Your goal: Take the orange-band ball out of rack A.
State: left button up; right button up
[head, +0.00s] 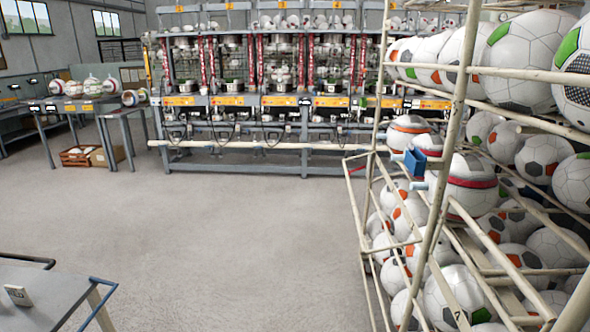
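A tall cream tubular rack (458,95) full of balls fills the right side; I see no letter on it to confirm that it is rack A. On its middle level, at the near-left end, a white ball with an orange band (408,126) rests behind the rails. Close in front of it are a partly hidden ball with a red band (428,141) and a larger ball with grey and crimson bands (472,184). A rack post and a blue bracket (414,162) partly cover these balls. Neither of my grippers is in view.
Rails (362,215) jut from the rack's left side. A grey table (60,290) with blue and black handles and a small white sign (17,295) stands lower left. A long press bench (300,105) lines the back. The floor (220,220) between is clear.

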aim_at(404, 128)
jog(key=i+j, duration=0.1)
jog(key=i, duration=1.3)
jog(key=i+z, duration=0.4)
jog(key=i+j+z, duration=0.2)
jog(key=z, duration=0.25)
jog(key=i+j+z, duration=0.25)
jog(key=z, duration=0.15)
